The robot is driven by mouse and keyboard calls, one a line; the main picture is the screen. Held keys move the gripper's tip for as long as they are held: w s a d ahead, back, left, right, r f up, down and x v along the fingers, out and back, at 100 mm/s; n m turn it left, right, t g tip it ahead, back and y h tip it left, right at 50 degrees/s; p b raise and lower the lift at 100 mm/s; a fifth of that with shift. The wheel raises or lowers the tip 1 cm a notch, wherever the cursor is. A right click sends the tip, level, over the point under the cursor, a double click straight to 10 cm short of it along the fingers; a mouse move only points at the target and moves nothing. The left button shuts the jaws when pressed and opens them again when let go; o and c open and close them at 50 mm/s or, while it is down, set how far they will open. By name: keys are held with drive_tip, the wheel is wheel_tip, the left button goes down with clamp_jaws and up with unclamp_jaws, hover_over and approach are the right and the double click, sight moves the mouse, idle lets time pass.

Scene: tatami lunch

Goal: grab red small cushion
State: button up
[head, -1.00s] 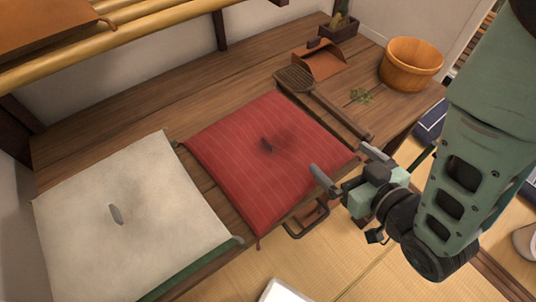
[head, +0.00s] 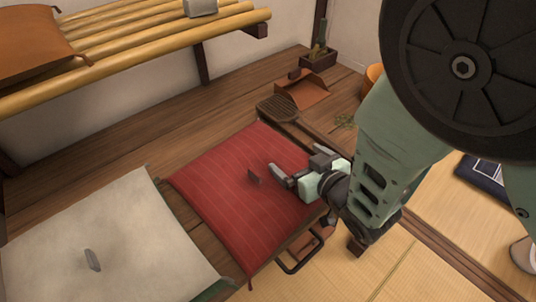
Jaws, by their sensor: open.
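The red small cushion (head: 228,181) lies flat on the wooden bench, with thin pale stripes and a dark tab (head: 254,177) standing up near its middle. My gripper (head: 276,174) is over the right part of the cushion, its fingers pointing left toward the tab. It is open and empty, and the tab is just left of the nearer finger. My gripper and arm hide the cushion's right corner. I cannot tell whether the fingers touch the cloth.
A pale cushion (head: 130,240) with a grey tab lies at the left. Behind the red cushion are a flat wooden-handled tool (head: 277,108), an orange dustpan (head: 303,90) and a potted cactus (head: 319,55). A bamboo shelf (head: 150,43) overhangs the back left. Tatami floor (head: 400,270) is at front right.

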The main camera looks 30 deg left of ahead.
drive_tip(key=shift+w+a+f, duration=0.15)
drive_tip(key=shift+w+a, duration=0.05)
drive_tip(key=shift+a, duration=0.1)
drive_tip(key=c, duration=1.1)
